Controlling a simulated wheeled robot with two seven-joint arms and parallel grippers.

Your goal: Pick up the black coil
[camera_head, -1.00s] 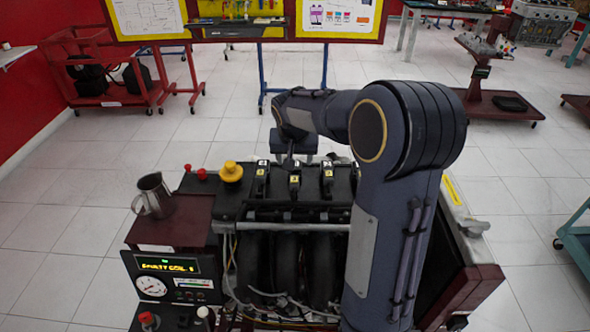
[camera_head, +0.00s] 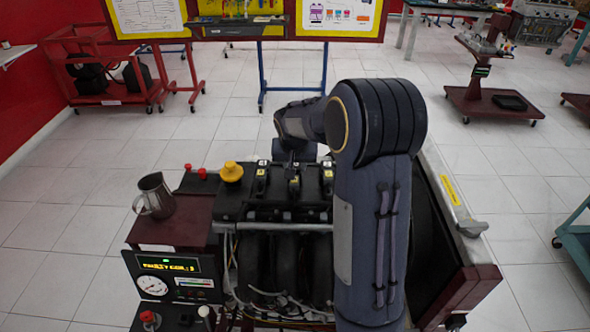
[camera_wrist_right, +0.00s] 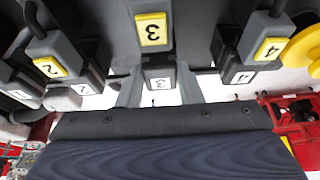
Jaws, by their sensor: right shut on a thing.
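A black coil labelled 3 (camera_wrist_right: 159,77) sits in the middle of the right wrist view, with a matching yellow 3 label (camera_wrist_right: 153,30) above it. My right gripper (camera_wrist_right: 159,92) has a grey finger on each side of this coil and is shut on it. In the head view my right gripper (camera_head: 294,157) is over the far end of the coil row on the engine trainer, partly hidden by my arm. Neighbouring coils labelled 2 (camera_wrist_right: 84,88) and 4 (camera_wrist_right: 243,76) stand on either side. My left gripper is not in view.
A yellow cap (camera_head: 231,172) and a metal jug (camera_head: 154,195) stand left of the coils. A panel display (camera_head: 168,265) appears to read faulty coil 3. A red cart (camera_head: 100,75) stands at the back left. Open tiled floor surrounds the trainer.

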